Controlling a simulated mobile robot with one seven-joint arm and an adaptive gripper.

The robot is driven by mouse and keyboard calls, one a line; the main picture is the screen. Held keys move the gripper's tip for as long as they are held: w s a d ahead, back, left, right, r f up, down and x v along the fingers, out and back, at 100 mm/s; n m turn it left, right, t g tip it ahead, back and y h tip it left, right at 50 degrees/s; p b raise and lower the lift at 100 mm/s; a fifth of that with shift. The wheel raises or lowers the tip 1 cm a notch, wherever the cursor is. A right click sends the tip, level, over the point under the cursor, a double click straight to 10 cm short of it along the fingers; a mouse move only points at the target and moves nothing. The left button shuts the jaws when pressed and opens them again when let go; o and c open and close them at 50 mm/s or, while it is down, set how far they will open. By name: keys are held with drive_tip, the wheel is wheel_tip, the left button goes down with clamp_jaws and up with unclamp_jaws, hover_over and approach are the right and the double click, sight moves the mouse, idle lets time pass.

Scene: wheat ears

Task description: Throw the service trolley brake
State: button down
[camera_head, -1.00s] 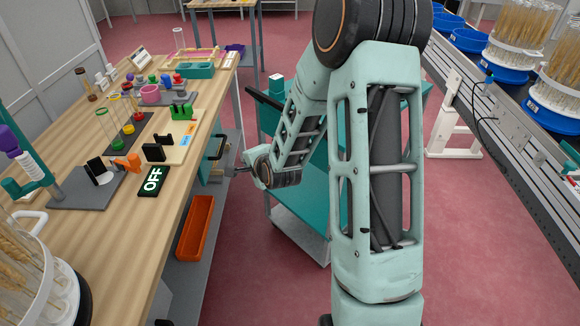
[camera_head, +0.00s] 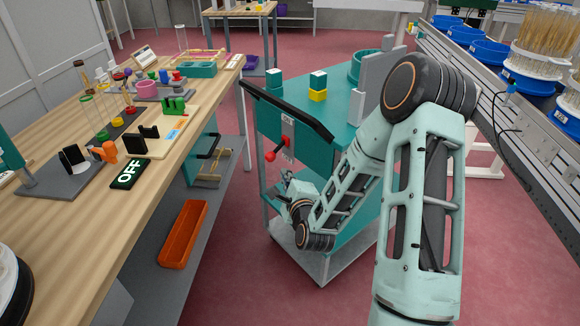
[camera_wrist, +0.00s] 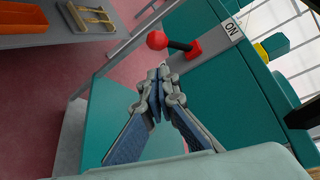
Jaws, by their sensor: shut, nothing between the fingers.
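The teal service trolley (camera_head: 340,130) stands right of the workbench, with a black push handle (camera_head: 285,110) along its near top edge. Its brake is a short black lever with a red ball knob (camera_head: 270,156), on the trolley's end panel. In the wrist view the red knob (camera_wrist: 157,40) points left from a red pivot (camera_wrist: 193,49), beside a white label reading "ON" (camera_wrist: 232,29). My gripper (camera_wrist: 158,74) is shut and empty, its tips just below the knob in that picture and seemingly apart from it. In the head view my gripper (camera_head: 286,182) is small, just below the lever.
A conveyor with blue bowls (camera_head: 530,83) runs at right. Blocks (camera_head: 318,85) stand on the trolley top. Red floor is open between bench and trolley.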

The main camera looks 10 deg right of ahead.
sight(275, 150)
drive_tip(key=shift+d, duration=0.1)
idle(0.3)
drive_tip(key=b+x, duration=0.1)
drive_tip(key=x, duration=0.9)
drive_tip(key=shift+r+m+p, duration=0.35)
drive_tip(key=shift+m, duration=0.15)
idle(0.4)
drive_tip(key=r+m+g+y+p, duration=0.1)
drive_tip(key=p, duration=0.1)
drive_tip(key=a+r+m+g+y+p, duration=0.1)
drive_tip(key=r+m+p, duration=0.1)
drive_tip(key=r+m+g+y+p, duration=0.1)
drive_tip(key=m+p, duration=0.1)
drive_tip(key=shift+s+a+r+y, duration=0.25)
drive_tip(key=shift+s+a+y, duration=0.05)
drive_tip(key=shift+s, duration=0.05)
drive_tip(key=shift+r+p, duration=0.5)
drive_tip(key=shift+d+r, duration=0.15)
idle(0.5)
